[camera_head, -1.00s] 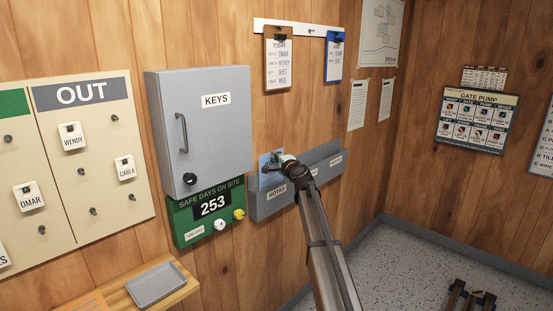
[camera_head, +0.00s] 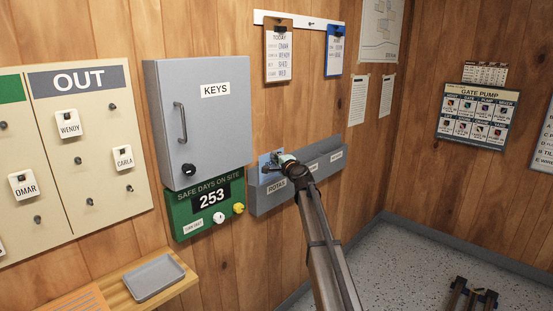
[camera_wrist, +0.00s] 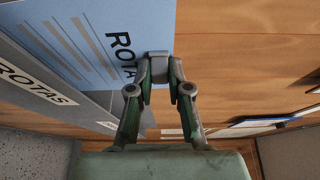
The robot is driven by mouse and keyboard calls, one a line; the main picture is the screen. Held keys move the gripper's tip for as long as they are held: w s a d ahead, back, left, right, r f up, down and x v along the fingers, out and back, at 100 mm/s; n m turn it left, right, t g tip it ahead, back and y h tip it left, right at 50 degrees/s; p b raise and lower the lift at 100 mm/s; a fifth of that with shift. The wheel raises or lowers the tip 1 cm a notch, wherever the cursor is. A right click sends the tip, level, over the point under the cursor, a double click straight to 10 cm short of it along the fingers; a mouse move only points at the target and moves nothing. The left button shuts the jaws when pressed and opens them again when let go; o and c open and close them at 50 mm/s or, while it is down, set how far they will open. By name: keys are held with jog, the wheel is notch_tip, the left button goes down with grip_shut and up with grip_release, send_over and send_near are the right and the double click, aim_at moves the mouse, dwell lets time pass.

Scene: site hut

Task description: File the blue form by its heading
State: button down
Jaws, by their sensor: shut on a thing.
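The blue form (camera_head: 264,159) stands at the left pocket of the grey wall rack (camera_head: 325,160), whose front label reads ROTAS. In the wrist view the form (camera_wrist: 75,40) shows a heading that reads ROTAS, with grey lines beside it. Its lower part appears to be behind the pocket's front wall (camera_wrist: 85,112), but how deep it sits is hidden. My gripper (camera_head: 283,160) is at the form's upper right edge. In the wrist view its fingertips (camera_wrist: 158,68) are shut on that edge, near the heading.
A grey key cabinet (camera_head: 200,120) juts out just left of the rack, above a green safe-days board (camera_head: 208,207). Two clipboards (camera_head: 279,55) hang above the rack. A shelf with a grey tray (camera_head: 154,277) is at lower left. The rack's other pockets are to the right.

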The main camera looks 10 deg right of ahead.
jog(key=shift+f, duration=0.1)
dwell(0.3)
jog(key=c, duration=1)
grip_release()
jog(key=v, duration=1.2)
jog(key=s+a+f+n+g, duration=0.2)
jog(key=s+f+n+g, duration=0.25)
jog(key=s+f, duration=0.8)
jog(key=s+a+f+n+g+h, duration=0.1)
jog(key=s+f+n+g, duration=0.35)
jog(key=f, duration=1.45)
jog(key=s+a+f+n+g, duration=0.2)
jog(key=s+f+g, duration=0.3)
jog(key=s+f, duration=0.85)
jog(key=s+f+n+g+h, duration=0.1)
jog(key=s+f+g, duration=0.2)
jog(key=s+f, duration=0.4)
jog(key=s+d+f+n+g+h, duration=0.1)
jog(key=s+f+g, duration=0.2)
jog(key=s, duration=1.8)
jog(key=s+d+f+n+g+h+p, duration=0.1)
jog(key=s+f+g, duration=0.3)
jog(key=s+f, duration=0.7)
jog(key=shift+s+f+n+h, duration=0.15)
jog(key=shift+s+n, duration=0.1)
jog(key=shift+s, duration=0.7)
jog(key=shift+s+f+n+h, duration=0.15)
jog(key=shift+s+n, duration=0.1)
jog(key=shift+s, duration=0.65)
